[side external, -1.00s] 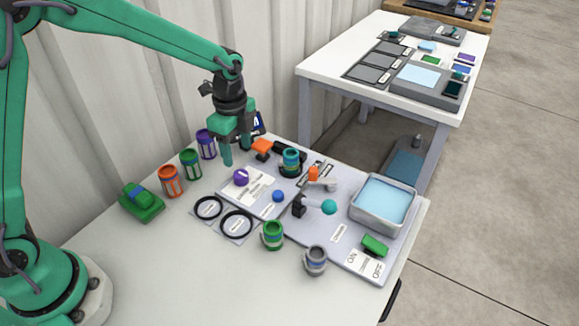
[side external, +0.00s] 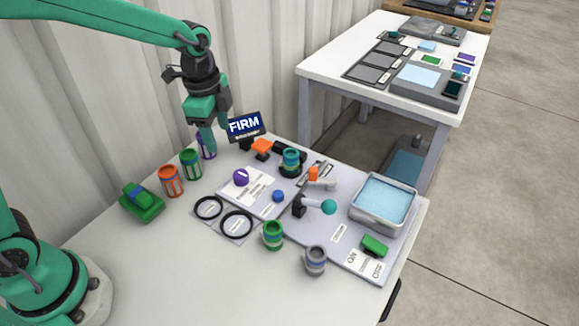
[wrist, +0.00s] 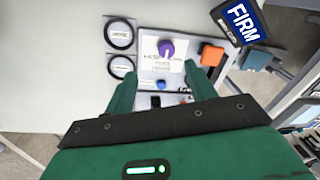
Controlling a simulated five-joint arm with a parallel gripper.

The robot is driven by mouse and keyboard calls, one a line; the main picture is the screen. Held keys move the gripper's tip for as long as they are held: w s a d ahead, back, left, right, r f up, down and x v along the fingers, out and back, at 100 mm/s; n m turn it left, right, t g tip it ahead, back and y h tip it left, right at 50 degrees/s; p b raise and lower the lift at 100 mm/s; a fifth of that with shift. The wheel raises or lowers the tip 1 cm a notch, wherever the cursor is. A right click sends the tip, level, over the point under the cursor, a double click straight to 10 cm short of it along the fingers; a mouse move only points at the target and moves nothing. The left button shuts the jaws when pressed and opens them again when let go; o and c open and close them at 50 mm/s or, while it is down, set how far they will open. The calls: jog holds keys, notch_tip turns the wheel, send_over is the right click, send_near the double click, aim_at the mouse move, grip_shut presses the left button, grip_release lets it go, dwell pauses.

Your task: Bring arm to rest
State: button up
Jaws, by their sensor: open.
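My green gripper (side external: 209,135) hangs above the back left of the white table, near the purple can (side external: 206,146), which it partly hides in the side view. In the wrist view my gripper (wrist: 159,72) has its two green fingers apart with nothing held between them. The grey panel with the purple knob (side external: 241,177) lies in front of and to the right of the gripper. The purple knob also shows beyond the fingers in the wrist view (wrist: 180,48).
A green can (side external: 190,163), an orange can (side external: 171,180) and a green block-like item (side external: 141,202) stand left of the panel. A FIRM sign (side external: 245,126) stands behind it. A tray of blue liquid (side external: 384,203) is at right. The table's front left is clear.

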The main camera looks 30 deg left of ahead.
jog(key=s+a+r+n+t, duration=0.2)
jog(key=s+a+r+n, duration=0.1)
jog(key=s+n, duration=0.4)
jog(key=s+a+r+n+t, duration=0.2)
jog(key=s+r+n, duration=0.4)
jog(key=s, duration=0.5)
jog(key=shift+s+a+n+t, duration=0.3)
jog(key=shift+a+n, duration=0.1)
jog(key=shift+a, duration=0.1)
